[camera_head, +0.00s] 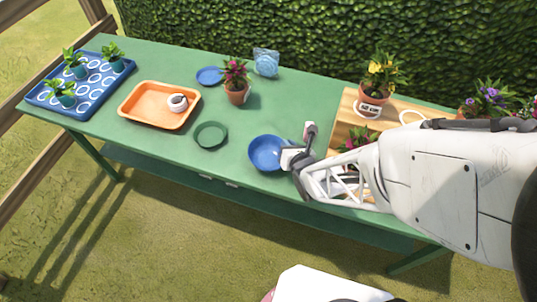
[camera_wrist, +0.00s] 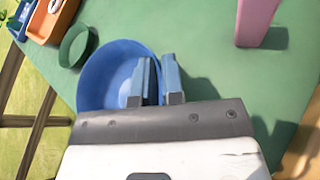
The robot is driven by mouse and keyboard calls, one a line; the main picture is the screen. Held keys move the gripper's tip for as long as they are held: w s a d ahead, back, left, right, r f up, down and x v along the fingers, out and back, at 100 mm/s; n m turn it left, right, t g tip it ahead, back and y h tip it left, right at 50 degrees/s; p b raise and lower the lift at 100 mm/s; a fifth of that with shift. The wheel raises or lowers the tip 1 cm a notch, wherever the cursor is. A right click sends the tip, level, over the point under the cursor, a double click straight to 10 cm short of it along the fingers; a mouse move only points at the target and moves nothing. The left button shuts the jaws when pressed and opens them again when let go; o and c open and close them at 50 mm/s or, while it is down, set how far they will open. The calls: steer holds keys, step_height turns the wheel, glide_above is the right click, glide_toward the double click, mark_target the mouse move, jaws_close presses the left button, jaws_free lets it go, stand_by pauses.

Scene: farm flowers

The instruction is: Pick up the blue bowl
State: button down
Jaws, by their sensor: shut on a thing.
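The blue bowl (camera_head: 263,153) is near the front edge of the green table, left of my arm. My gripper (camera_head: 285,157) is at its right rim. In the wrist view, the bowl (camera_wrist: 108,72) lies to the left of and under the fingers. My gripper (camera_wrist: 158,78) is shut on the bowl's right rim, with one finger inside the bowl and one outside. The bowl looks about level. I cannot tell if it touches the table.
A green dish (camera_head: 211,135) is left of the bowl. An orange tray (camera_head: 135,112) holds a white cup. A potted pink flower (camera_head: 236,88) stands behind. A pinkish upright thing (camera_wrist: 257,20) is right of the fingers. A wooden board (camera_head: 350,105) with pots is at right.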

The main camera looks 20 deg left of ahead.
steer(key=shift+r, duration=0.15)
steer(key=shift+r, duration=0.5)
step_height(320, 180, up, 2)
steer(key=shift+r, duration=0.1)
steer(key=s+d+r, duration=0.1)
steer(key=s+d, duration=0.7)
steer(key=s, duration=0.5)
steer(key=shift+s+d+r, duration=0.25)
steer(key=shift+d, duration=0.05)
